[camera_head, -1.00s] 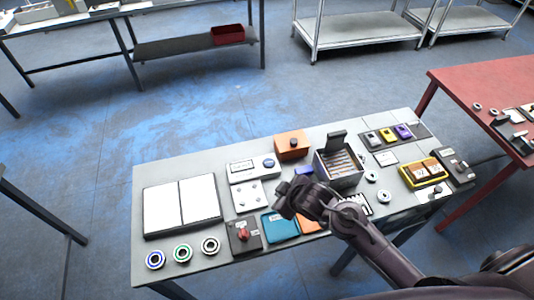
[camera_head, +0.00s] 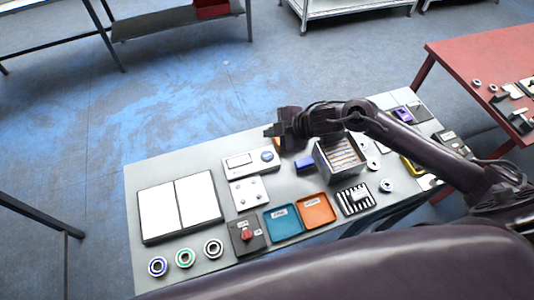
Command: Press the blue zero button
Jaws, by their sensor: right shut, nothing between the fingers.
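The blue button (camera_head: 267,155) is a round knob on the right end of a white device (camera_head: 240,165) with a small display, on the grey table. My right gripper (camera_head: 271,131) is shut and empty. In the picture it shows just beyond the blue button, in front of where the orange box stands; its height over the device cannot be told. The button is in plain view. My left gripper is not in view.
A metal box with rows of cards (camera_head: 341,155) stands right of the device. A white plate with knobs (camera_head: 249,193), teal tray (camera_head: 283,222), orange tray (camera_head: 317,210) and red-knobbed black box (camera_head: 247,235) lie nearer. Two white panels (camera_head: 180,207) lie left.

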